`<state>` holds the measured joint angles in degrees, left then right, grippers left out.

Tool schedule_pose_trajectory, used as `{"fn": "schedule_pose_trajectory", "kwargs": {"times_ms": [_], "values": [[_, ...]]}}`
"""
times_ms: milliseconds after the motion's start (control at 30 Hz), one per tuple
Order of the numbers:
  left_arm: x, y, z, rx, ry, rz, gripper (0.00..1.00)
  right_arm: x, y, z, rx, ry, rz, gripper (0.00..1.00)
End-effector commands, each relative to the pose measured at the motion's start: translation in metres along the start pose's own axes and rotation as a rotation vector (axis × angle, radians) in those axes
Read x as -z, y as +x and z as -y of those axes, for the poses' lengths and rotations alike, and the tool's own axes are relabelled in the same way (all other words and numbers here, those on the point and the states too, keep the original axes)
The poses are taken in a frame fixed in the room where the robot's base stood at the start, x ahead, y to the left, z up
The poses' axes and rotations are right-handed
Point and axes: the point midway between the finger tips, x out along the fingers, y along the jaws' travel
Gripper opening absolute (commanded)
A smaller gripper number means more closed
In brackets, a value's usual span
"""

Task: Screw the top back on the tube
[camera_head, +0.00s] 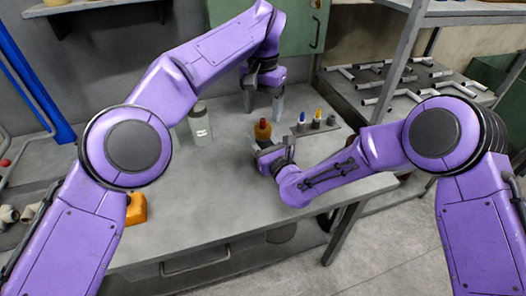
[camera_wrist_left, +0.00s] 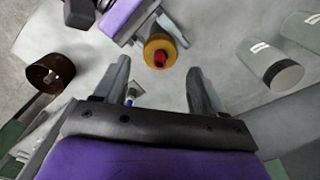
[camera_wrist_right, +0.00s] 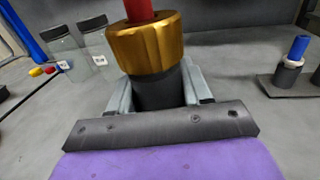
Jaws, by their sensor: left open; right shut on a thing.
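The dark tube (camera_wrist_right: 160,90) stands upright in my right gripper (camera_head: 268,156), which is shut on it above the table. A gold top (camera_wrist_right: 146,42) with a red tip (camera_wrist_right: 138,8) sits on the tube's upper end; I cannot tell how tightly it is threaded. The gold top also shows in the head view (camera_head: 263,130) and from above in the left wrist view (camera_wrist_left: 160,50). My left gripper (camera_head: 263,106) is open and points down, behind the top in the head view. In the left wrist view its two fingers (camera_wrist_left: 160,88) are apart and empty, with the top beyond them.
Clear jars with dark lids stand on the table (camera_head: 200,125). A small holder with a blue-topped piece (camera_wrist_right: 297,50) is right of the tube. A brown round container (camera_wrist_left: 50,73) shows in the left wrist view. An orange object (camera_head: 137,208) is at the left. The table's front middle is clear.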

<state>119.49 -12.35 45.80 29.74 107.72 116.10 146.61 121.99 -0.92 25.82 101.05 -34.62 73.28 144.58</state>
Motion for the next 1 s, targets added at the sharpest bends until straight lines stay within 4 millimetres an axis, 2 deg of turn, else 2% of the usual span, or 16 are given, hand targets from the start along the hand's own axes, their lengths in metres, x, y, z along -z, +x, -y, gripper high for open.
{"fn": "schedule_pose_trajectory", "kwargs": {"times_ms": [100, 300, 433, 667, 700, 867, 1000], "values": [[-0.001, 0.022, 0.000, -0.002, 0.002, 0.002, 0.70, 0.001, 0.000, 0.000, 0.000, -0.002, -0.003, 0.00], [0.000, 0.049, 0.000, -0.002, -0.001, 0.001, 0.70, 0.001, -0.001, 0.000, 0.000, -0.001, -0.003, 0.00], [0.000, 0.056, 0.000, -0.001, 0.000, 0.000, 0.70, 0.001, -0.001, 0.000, 0.000, -0.002, -0.003, 0.00], [0.000, 0.057, 0.000, -0.001, 0.000, -0.001, 0.70, 0.002, -0.001, 0.000, 0.000, -0.002, -0.003, 0.00], [0.000, 0.057, 0.000, -0.001, 0.000, -0.001, 0.67, 0.002, -0.001, 0.000, 0.000, -0.002, -0.003, 0.00], [0.000, 0.057, 0.000, -0.001, 0.000, -0.001, 0.15, 0.002, -0.001, 0.000, 0.000, -0.002, -0.003, 0.00], [0.000, 0.057, 0.000, -0.002, 0.026, -0.001, 0.13, 0.002, -0.001, 0.000, 0.000, -0.002, -0.003, 0.00]]}}
